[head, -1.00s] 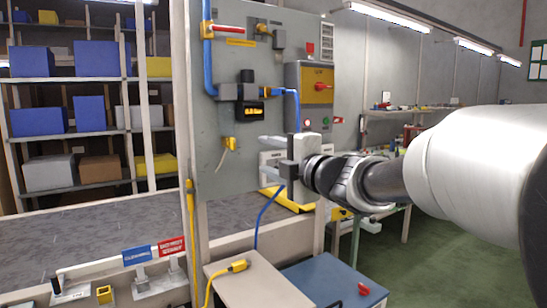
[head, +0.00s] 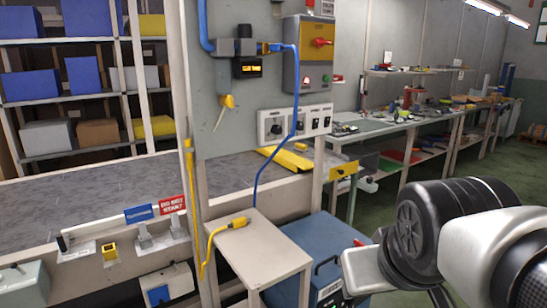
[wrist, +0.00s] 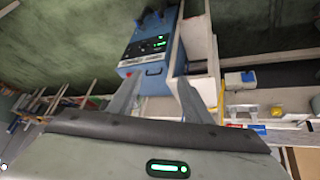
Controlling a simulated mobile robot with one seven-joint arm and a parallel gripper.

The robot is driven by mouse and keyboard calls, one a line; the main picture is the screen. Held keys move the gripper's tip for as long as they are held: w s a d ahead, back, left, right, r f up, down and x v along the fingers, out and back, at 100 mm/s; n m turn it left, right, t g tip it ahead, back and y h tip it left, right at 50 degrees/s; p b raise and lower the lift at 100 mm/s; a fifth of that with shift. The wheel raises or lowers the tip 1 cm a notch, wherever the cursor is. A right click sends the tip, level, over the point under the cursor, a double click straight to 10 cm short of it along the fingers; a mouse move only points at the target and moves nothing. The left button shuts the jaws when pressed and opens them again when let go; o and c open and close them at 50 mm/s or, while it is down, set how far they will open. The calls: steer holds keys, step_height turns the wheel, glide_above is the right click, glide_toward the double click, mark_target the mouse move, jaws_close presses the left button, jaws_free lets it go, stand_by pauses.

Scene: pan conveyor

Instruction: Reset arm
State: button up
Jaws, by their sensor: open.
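My arm (head: 455,235) is folded low at the right of the head view, clear of the grey control panel (head: 230,120). The hand end of my gripper shows near the blue box, but its fingers cannot be made out there. In the wrist view my gripper (wrist: 160,80) has two grey fingers spread apart with nothing between them. They point toward the blue box (wrist: 150,50) with green lights and a black handle. The box also shows in the head view (head: 325,250), partly hidden by my arm.
A small beige stand (head: 245,248) holds a yellow plug (head: 240,222) with a yellow cable. A blue hose (head: 297,90) hangs in front of the panel's row of switches (head: 272,128). The conveyor (head: 80,205) lies left. Workbenches (head: 375,145) stand behind at right, with green floor before them.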

steer(key=s+a+f+m+g+p, duration=0.1)
steer(key=s, duration=0.3)
step_height(320, 180, up, 26)
steer(key=p, duration=2.5)
steer(key=shift+w+f+y, duration=0.2)
steer(key=shift+f+y, duration=0.05)
steer(key=shift+y, duration=0.05)
